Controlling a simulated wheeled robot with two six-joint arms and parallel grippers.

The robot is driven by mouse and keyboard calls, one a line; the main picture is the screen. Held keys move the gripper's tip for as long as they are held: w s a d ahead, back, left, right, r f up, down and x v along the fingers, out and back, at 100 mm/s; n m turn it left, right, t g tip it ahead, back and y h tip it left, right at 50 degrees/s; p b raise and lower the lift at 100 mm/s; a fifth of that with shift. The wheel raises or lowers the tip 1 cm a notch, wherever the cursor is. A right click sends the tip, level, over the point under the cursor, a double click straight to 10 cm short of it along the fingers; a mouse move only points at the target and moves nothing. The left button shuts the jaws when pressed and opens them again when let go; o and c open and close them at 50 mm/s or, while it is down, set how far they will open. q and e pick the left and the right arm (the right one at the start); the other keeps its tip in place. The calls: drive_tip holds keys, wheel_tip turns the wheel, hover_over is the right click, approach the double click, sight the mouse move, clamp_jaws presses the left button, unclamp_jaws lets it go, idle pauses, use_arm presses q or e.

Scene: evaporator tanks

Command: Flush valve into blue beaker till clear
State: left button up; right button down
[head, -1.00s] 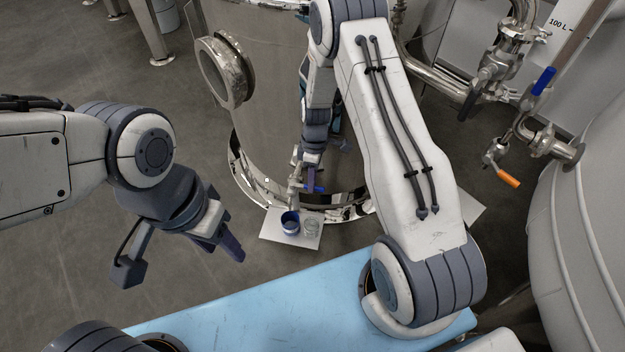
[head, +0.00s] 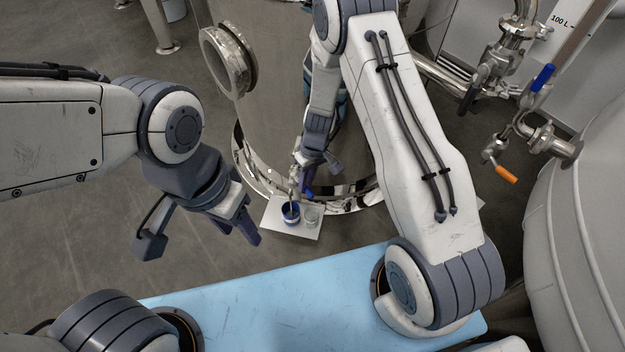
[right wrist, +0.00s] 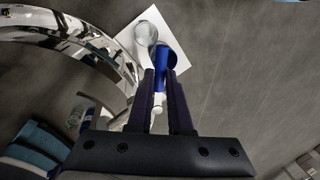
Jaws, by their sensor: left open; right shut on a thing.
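The blue beaker (head: 291,215) stands on a white sheet (head: 275,229) at the foot of the steel tank, below the small valve (head: 294,180). A clear glass beaker (head: 312,217) stands just right of it. Both also show in the right wrist view, the blue beaker (right wrist: 172,57) beside the clear one (right wrist: 146,32). My right gripper (right wrist: 160,78) is shut on the valve's blue handle (right wrist: 159,84), partly hidden between the fingers. The valve outlet is over the blue beaker; I cannot tell whether liquid runs. My left gripper (head: 238,228) is open and empty, left of the sheet.
The steel tank (head: 275,100) rises behind the beakers. A blue surface (head: 300,300) lies in front. Pipework with another blue-handled valve (head: 543,77) and an orange-handled one (head: 507,174) is at right, by a pale tank (head: 590,220). Grey floor is free at left.

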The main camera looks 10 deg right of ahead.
drive_tip(key=shift+s+a+m+t+b, duration=0.15)
drive_tip(key=shift+a+m+b, duration=0.25)
drive_tip(key=shift+m, duration=0.3)
drive_tip(key=shift+s+a+m+t+b, duration=0.15)
drive_tip(key=shift+a+m+b, duration=0.2)
drive_tip(key=shift+m, duration=0.35)
drive_tip(key=shift+w, duration=0.1)
drive_tip(key=c, duration=0.8)
unclamp_jaws()
drive_tip(key=shift+c, duration=0.2)
wheel_tip(320, 180, up, 10)
drive_tip(key=d+p, duration=0.2)
drive_tip(key=p, duration=0.3)
drive_tip(key=shift+r, duration=0.2)
drive_tip(key=shift+w, duration=0.1)
